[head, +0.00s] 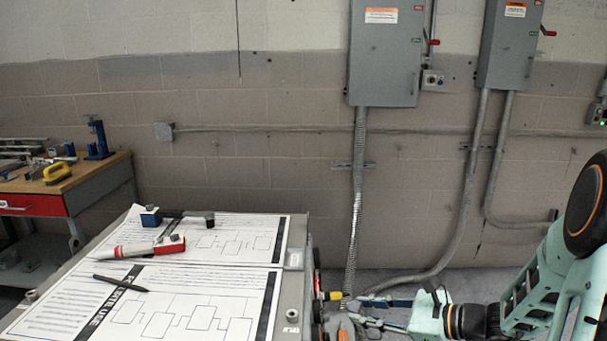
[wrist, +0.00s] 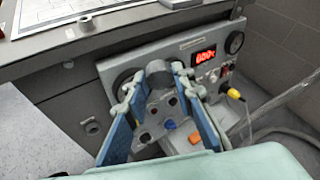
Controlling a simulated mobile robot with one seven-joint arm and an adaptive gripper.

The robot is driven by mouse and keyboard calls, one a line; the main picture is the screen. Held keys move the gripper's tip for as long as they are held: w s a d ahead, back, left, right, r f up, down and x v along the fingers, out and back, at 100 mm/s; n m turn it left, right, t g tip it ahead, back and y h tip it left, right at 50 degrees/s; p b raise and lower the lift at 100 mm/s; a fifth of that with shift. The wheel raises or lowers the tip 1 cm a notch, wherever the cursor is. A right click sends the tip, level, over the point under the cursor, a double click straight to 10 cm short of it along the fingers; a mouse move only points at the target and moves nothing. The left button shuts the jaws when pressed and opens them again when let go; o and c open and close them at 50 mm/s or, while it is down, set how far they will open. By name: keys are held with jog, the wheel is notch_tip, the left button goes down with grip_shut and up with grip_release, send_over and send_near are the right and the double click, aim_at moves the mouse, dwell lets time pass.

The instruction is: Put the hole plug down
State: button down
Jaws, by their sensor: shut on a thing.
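My gripper (head: 357,309) is at the lower middle of the head view, beside the right side of the cart. In the wrist view, its blue-padded fingers (wrist: 160,76) are closed around a short, dark grey round piece, the hole plug (wrist: 158,72). The plug is in front of a grey panel (wrist: 112,68) on the cart's side, with dark round sockets below it. Whether the plug touches the panel cannot be told. In the head view the plug is too small to make out.
The panel carries a red lit display (wrist: 204,56), a yellow plug (wrist: 236,94) with a cable and an orange part (wrist: 195,138). Printed sheets (head: 180,303), a black pen (head: 120,284) and a red-and-white tool (head: 150,248) lie on the cart top. A workbench (head: 100,172) stands left.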

notch_tip(320, 180, up, 17)
jog(key=p, duration=2)
jog(key=shift+a+f, duration=0.1)
